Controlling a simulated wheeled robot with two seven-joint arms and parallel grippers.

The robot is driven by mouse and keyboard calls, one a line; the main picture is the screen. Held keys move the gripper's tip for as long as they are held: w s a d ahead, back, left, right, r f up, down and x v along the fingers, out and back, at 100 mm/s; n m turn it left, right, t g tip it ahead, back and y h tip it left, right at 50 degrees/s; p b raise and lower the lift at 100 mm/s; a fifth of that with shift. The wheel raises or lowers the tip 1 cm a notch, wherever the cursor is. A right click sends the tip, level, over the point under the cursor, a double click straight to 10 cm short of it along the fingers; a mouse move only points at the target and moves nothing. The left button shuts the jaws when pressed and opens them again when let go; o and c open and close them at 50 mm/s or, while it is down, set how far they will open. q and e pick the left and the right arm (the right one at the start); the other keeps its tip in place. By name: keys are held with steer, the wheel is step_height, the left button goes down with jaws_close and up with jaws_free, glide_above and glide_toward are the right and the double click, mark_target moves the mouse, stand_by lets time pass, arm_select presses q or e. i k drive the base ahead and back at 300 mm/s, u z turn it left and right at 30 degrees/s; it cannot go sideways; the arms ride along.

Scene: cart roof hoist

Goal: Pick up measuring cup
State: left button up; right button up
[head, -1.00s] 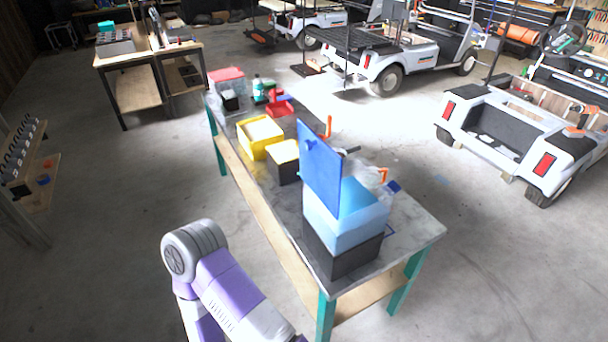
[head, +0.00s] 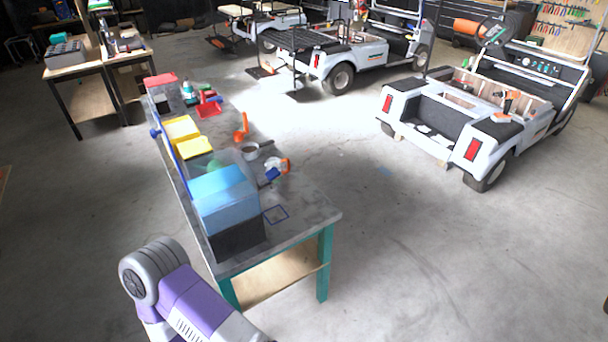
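A workbench (head: 305,209) with teal legs runs away from me on the left of the head view. A small grey cup with a dark handle (head: 250,152) stands near its right edge. A pale, clear-looking piece with an orange handle (head: 285,165) is just in front of it, beside a small blue item (head: 269,177). Either could be the measuring cup; I cannot tell which at this size. Neither of my grippers shows in the head view. Only a purple and grey link of my arm shows at the bottom.
A light-blue box on a black one (head: 238,238) stands at the near bench end. Yellow bins (head: 181,130), an orange funnel-like item (head: 241,130) and a red tray (head: 207,109) are farther back. A cart (head: 450,120) stands right; open floor (head: 400,260) lies between.

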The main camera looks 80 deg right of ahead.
mark_target(272, 162)
steer(key=z, duration=1.4)
